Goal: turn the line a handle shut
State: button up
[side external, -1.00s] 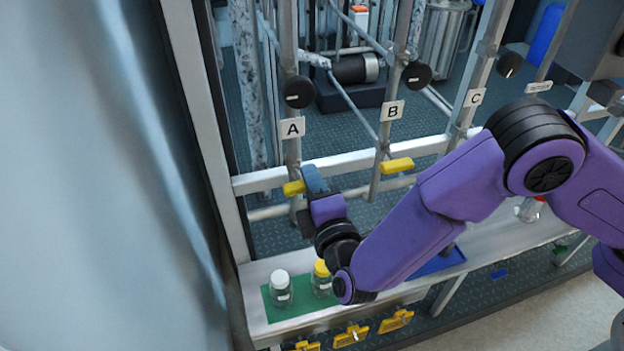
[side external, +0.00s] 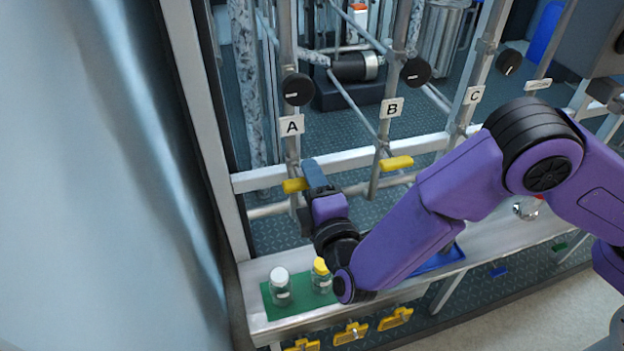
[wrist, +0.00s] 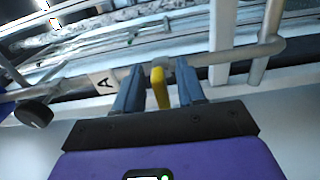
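The line A handle (side external: 294,185) is a yellow lever on the leftmost upright pipe, below the A label (side external: 291,125). In the side view it points roughly sideways, and its right end is beside my blue fingers. My gripper (side external: 314,174) reaches up to it from below. In the wrist view the yellow handle (wrist: 160,88) stands between the two fingers of my gripper (wrist: 158,88). Narrow gaps show on both sides of it, so the gripper is open around the handle. The handle's valve body is partly hidden.
The line B handle (side external: 396,163), also yellow, is to the right. Black knobs (side external: 298,89) sit above on the pipes. A white-capped bottle (side external: 280,286) and a yellow-capped bottle (side external: 321,276) stand on a green mat (side external: 300,305) below my wrist. A metal rail (side external: 350,160) crosses behind.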

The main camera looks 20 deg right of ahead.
jog(key=shift+s, duration=0.1)
jog(key=s, duration=1.7)
jog(key=shift+s, duration=0.15)
jog(key=w+d+r+m+g+h, duration=0.25)
jog(key=d+g, duration=0.25)
jog(key=d, duration=0.6)
jog(key=w+d+r+m+g+h, duration=0.1)
jog(key=d+g+h, duration=0.35)
jog(key=d, duration=0.75)
jog(key=s+d+r+m+g+y, duration=0.1)
jog(key=s+d+g+y, duration=0.6)
jog(key=s+d, duration=0.4)
jog(key=shift+s+d+r+m+g, duration=0.4)
jog(key=shift+s+g, duration=0.25)
jog(key=shift+s, duration=0.5)
